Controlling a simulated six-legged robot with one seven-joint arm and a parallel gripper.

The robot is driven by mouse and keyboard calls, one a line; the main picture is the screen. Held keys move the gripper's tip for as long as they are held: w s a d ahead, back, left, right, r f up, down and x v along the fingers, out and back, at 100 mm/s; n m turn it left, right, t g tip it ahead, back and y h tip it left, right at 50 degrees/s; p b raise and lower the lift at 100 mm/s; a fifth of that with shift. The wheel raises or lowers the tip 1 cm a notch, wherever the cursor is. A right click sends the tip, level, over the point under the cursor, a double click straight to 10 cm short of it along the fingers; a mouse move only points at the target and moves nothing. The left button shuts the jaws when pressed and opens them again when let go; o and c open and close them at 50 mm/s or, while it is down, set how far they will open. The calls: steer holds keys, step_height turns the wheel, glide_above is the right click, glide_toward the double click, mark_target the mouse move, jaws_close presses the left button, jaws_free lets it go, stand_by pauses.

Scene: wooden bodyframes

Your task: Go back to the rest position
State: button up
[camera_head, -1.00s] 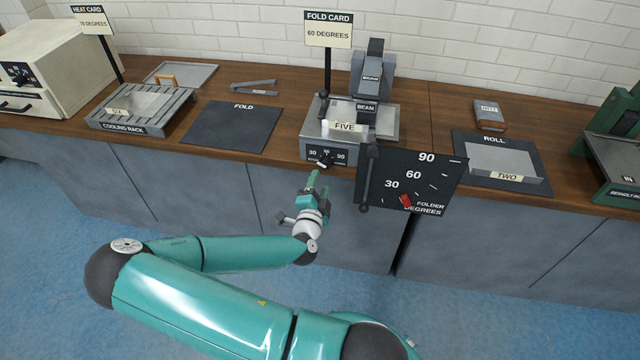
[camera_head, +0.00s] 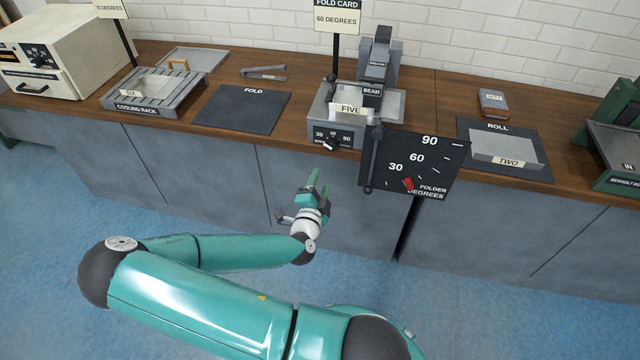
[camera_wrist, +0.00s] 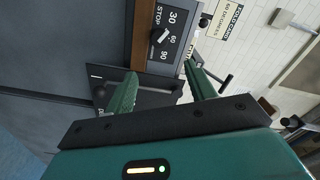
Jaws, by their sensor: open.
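My gripper (camera_head: 318,186) is open and empty. In the head view it hangs in front of the grey cabinet fronts, below the folder machine (camera_head: 330,120) and apart from it. In the wrist view both green fingers of my gripper (camera_wrist: 160,88) stand apart with nothing between them. Past them is the folder's stop dial (camera_wrist: 160,36), marked 30, 60 and 90. The dial also shows in the head view (camera_head: 329,144). A sheet labelled FIVE (camera_head: 350,110) lies on the folder, by the beam.
The black folder degrees board (camera_head: 412,165) with a red pointer juts out in front of the counter, right of my gripper. The fold mat (camera_head: 241,109), cooling rack (camera_head: 150,95) and roll mat (camera_head: 535,170) stand on the wooden counter. Blue floor before the cabinets is clear.

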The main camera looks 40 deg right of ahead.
stand_by(0.6)
steer(key=s+a+r+m+g+y, duration=0.1)
steer(key=s+a+r+m+g, duration=0.25)
steer(key=m, duration=0.65)
steer(key=s+a+r+m+g+y, duration=0.25)
steer(key=m+g, duration=0.25)
steer(key=m, duration=0.6)
steer(key=s+a+r+m+g+y, duration=0.1)
steer(key=s+a+r+m+g, duration=0.2)
steer(key=m, duration=0.7)
steer(key=s+a+r+m+t+y, duration=0.2)
steer(key=a+r+m+y, duration=0.3)
steer(key=a+r+m, duration=0.3)
steer(key=s+a+r+m+t+y, duration=0.2)
steer(key=a+r+m+t+y, duration=0.2)
steer(key=a+r+m, duration=0.5)
step_height(320, 180, up, 3)
steer(key=shift+s+a+f+t+y, duration=0.15)
steer(key=shift+s+a+t+y, duration=0.2)
steer(key=shift+a+y, duration=0.25)
steer(key=c, duration=0.4)
steer(key=shift+d, duration=0.15)
steer(key=shift+d, duration=0.1)
